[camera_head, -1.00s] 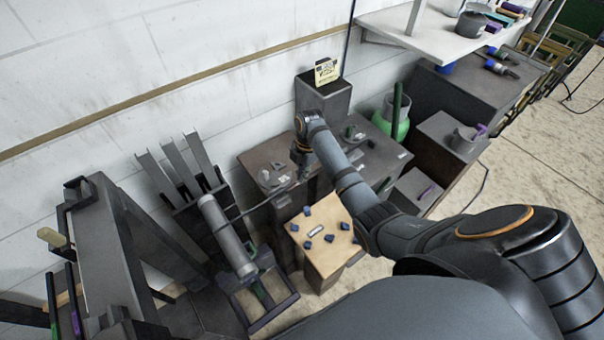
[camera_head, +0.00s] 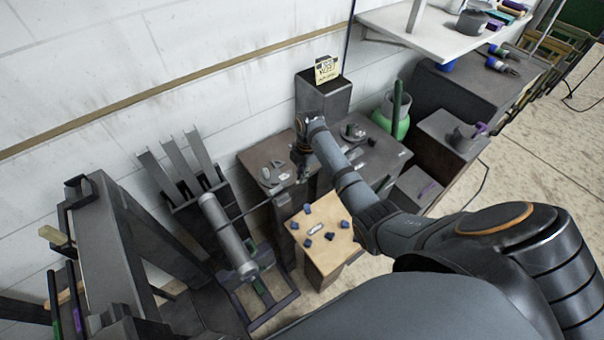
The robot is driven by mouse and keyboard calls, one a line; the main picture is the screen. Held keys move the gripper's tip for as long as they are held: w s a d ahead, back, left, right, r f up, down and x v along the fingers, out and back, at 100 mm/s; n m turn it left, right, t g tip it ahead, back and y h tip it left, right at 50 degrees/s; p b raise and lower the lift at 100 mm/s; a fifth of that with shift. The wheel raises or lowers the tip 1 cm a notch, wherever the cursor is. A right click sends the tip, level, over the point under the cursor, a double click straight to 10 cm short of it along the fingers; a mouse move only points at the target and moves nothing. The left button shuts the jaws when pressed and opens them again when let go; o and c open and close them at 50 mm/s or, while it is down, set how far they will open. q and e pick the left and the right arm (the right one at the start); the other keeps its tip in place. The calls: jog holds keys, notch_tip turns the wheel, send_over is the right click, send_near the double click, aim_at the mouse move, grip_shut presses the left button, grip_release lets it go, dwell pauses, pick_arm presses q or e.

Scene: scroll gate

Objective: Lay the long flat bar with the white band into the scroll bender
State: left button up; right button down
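My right gripper (camera_head: 304,168) points down over the dark bench, in front of the wall. A long thin dark bar (camera_head: 245,214) runs from its fingertips toward the lower left, near the grey cylinder. The gripper appears shut on this bar, though the fingers are small and dark. I cannot make out a white band on it. Small grey fittings (camera_head: 275,172) lie on the bench top left of the gripper. A round dark fixture (camera_head: 353,132) stands on the bench to the right. I cannot tell which of these is the scroll bender. My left gripper is not in view.
A wooden-topped block (camera_head: 322,232) with several small blue pieces stands in front of the bench. A grey cylinder (camera_head: 228,230) on a stand and a rack of upright channels (camera_head: 182,165) are at left. A dark box with a yellow sign (camera_head: 326,70) stands behind.

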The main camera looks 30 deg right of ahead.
jog(key=shift+f, duration=0.2)
dwell(0.5)
jog(key=c, duration=1.4)
grip_release()
jog(key=shift+c, duration=0.2)
notch_tip(320, 180, up, 12)
jog(key=d, duration=0.1)
jog(key=shift+d, duration=0.2)
jog(key=shift+w+f, duration=0.1)
